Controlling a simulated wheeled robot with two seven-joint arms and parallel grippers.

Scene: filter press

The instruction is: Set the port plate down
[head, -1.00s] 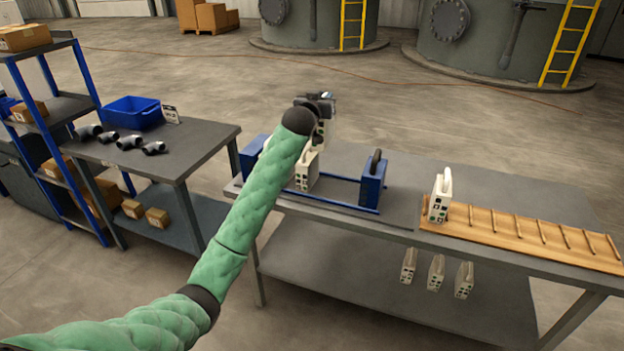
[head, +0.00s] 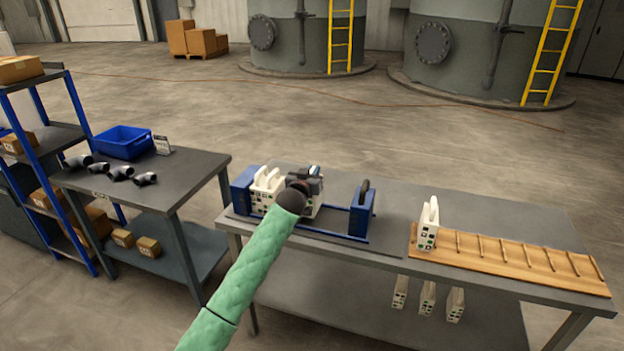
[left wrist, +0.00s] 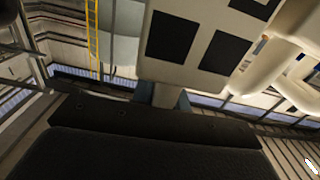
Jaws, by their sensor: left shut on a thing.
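The port plate (head: 315,207), a cream plate with dark square ports, is held in my left gripper (head: 308,188) at the filter press. In the left wrist view the port plate (left wrist: 185,40) fills the upper middle, just beyond the dark gripper body. The gripper is shut on it from above. In the head view the plate is low between the blue end blocks, at the rails, and my forearm hides part of it. I cannot tell whether it rests on the rails. Other cream plates (head: 267,183) stand to its left. My right gripper is not in view.
The press has a blue left block (head: 242,190) and a blue right block (head: 362,208), with open rail between the held plate and the right block. A plate (head: 428,225) stands on the slotted wooden board (head: 510,264). A side table (head: 200,165) is at left.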

